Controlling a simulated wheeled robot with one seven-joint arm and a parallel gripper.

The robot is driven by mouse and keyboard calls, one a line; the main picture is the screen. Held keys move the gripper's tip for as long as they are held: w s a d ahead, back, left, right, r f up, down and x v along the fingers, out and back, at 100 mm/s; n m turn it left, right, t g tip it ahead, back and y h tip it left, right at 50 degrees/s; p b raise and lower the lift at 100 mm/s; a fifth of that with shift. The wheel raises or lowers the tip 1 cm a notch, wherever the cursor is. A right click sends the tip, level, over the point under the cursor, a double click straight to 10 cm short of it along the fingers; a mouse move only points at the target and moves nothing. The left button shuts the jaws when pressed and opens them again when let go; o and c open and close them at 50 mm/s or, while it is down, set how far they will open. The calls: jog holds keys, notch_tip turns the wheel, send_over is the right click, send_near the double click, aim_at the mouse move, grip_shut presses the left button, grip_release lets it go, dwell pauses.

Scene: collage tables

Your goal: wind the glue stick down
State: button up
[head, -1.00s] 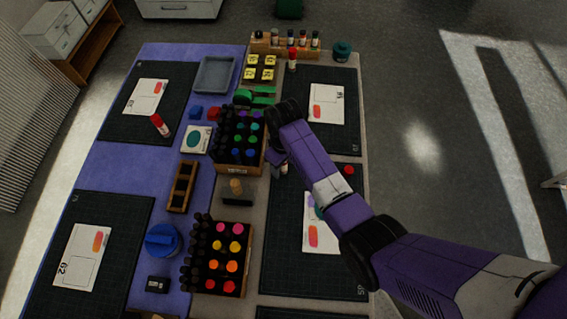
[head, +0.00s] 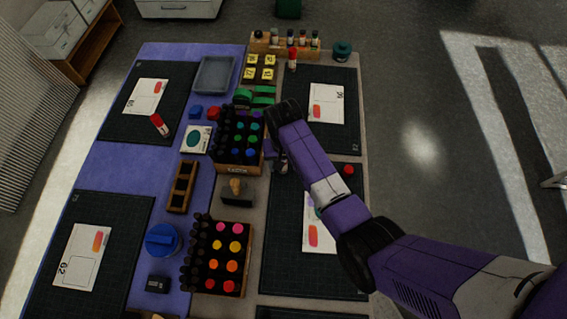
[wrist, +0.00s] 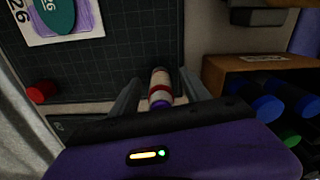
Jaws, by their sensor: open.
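In the wrist view, a glue stick (wrist: 160,88) with a white body, a red band and a purple end lies between the fingers of my gripper (wrist: 158,98). The fingers are open, one on each side, with gaps to the stick. I cannot tell whether it is upright. A loose red cap (wrist: 41,91) is on the dark mat to its left; the head view also shows it (head: 348,169). In the head view my gripper (head: 277,161) is over the mat's left edge, beside the marker crate, and my arm hides part of it.
The rear marker crate (head: 238,169) stands close by my gripper, and the front marker crate (head: 216,291) is nearer. Another red-capped glue stick (head: 159,125) is on the far-left mat. A printed sheet (head: 320,235) lies on the right mat under my arm.

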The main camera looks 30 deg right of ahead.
jog(key=m, duration=0.8)
jog(key=shift+c, duration=0.2)
grip_shut()
dwell(0.4)
